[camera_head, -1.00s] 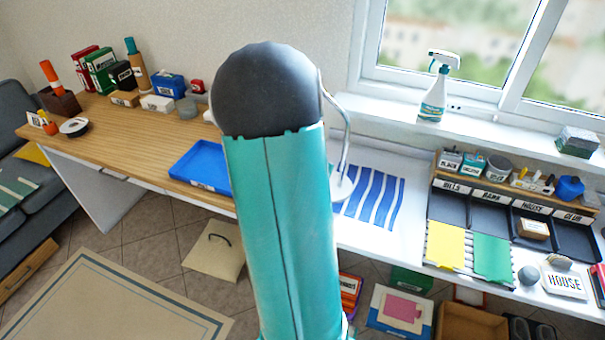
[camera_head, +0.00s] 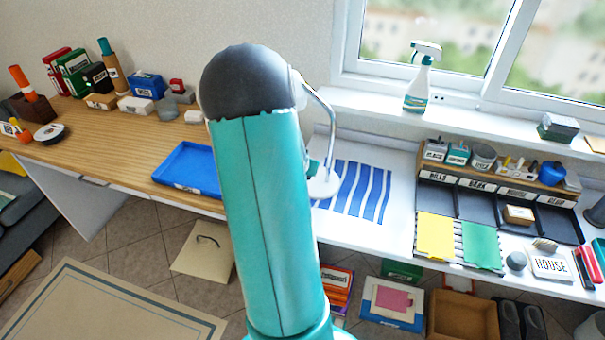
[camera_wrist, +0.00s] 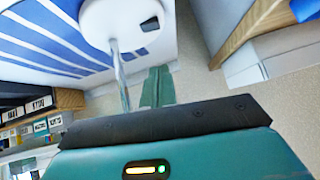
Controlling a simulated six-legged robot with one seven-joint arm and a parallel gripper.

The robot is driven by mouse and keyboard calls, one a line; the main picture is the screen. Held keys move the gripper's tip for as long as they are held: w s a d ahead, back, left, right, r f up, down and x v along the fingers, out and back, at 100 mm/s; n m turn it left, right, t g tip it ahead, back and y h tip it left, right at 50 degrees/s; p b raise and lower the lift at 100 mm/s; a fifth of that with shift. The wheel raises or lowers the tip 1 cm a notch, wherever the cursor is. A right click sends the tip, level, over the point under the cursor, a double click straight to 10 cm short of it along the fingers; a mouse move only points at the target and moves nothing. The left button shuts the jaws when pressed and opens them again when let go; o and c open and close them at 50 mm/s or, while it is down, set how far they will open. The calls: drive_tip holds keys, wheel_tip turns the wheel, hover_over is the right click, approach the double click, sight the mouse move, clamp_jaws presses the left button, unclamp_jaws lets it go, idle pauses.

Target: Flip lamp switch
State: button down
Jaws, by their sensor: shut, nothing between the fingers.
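The lamp has a round white base (camera_head: 324,187) on the white desk and a curved chrome stem (camera_head: 328,112). My arm hides its upper part in the head view. In the wrist view the white base (camera_wrist: 112,22) is at the top, with the stem (camera_wrist: 121,78) running down from it. A small dark-and-white part on the base's rim, which looks like the switch (camera_wrist: 150,25), faces my gripper. My gripper (camera_wrist: 159,70) is shut and empty, its teal fingers pointing close beside the base. I cannot tell whether they touch it.
A blue-striped mat (camera_head: 358,190) lies right of the lamp, and a blue tray (camera_head: 188,169) sits on the wooden desk to the left. A labelled organizer (camera_head: 497,186) stands farther right. A spray bottle (camera_head: 419,85) is on the windowsill.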

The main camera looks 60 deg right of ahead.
drive_tip(key=x, duration=0.6)
drive_tip(key=shift+w+d+f, duration=0.15)
drive_tip(key=shift+f, duration=0.1)
wheel_tip(320, 180, down, 3)
drive_tip(key=shift+w+r, duration=0.1)
drive_tip(key=shift+r, duration=0.15)
drive_tip(key=shift+w+f, duration=0.15)
drive_tip(key=shift+f, duration=0.45)
drive_tip(key=shift+w+f, duration=0.1)
drive_tip(key=shift+f, duration=0.1)
drive_tip(key=shift+s, duration=0.85)
